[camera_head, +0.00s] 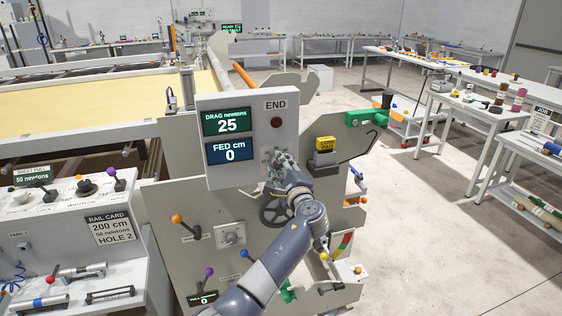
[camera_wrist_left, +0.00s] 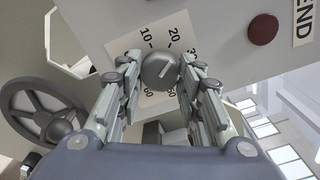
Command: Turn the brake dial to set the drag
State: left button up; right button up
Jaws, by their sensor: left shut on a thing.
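The brake dial (camera_wrist_left: 160,70) is a round grey knob with a pale pointer line, on a white scale plate (camera_wrist_left: 120,47) with 10 and 20 readable. My left gripper (camera_wrist_left: 157,77) is shut on the dial, one finger on each side. In the head view my left gripper (camera_head: 279,160) is at the lower right of the display panel (camera_head: 242,103) and hides the dial. The drag display (camera_head: 228,122) reads 25 newtons and the fed display (camera_head: 230,151) reads 0 cm. My right gripper is not in view.
A red button (camera_head: 276,122) under END sits above my gripper. A dark handwheel (camera_head: 270,212) is just below it. The rail card (camera_head: 110,228) at left reads 200 cm, 50 newtons, hole 2. A yellow block (camera_head: 326,143) is to the right. Open floor lies further right.

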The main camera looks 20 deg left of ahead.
pick_arm(q)
jog(key=shift+r+m+p, duration=0.15)
jog(key=shift+m+p, duration=0.15)
jog(key=shift+m, duration=0.3)
jog(key=o, duration=1.1)
jog(key=shift+a, duration=0.1)
jog(key=shift+c, duration=0.2)
jog(key=v, duration=1.2)
jog(key=shift+w+f, duration=0.1)
jog(key=shift+f, duration=0.15)
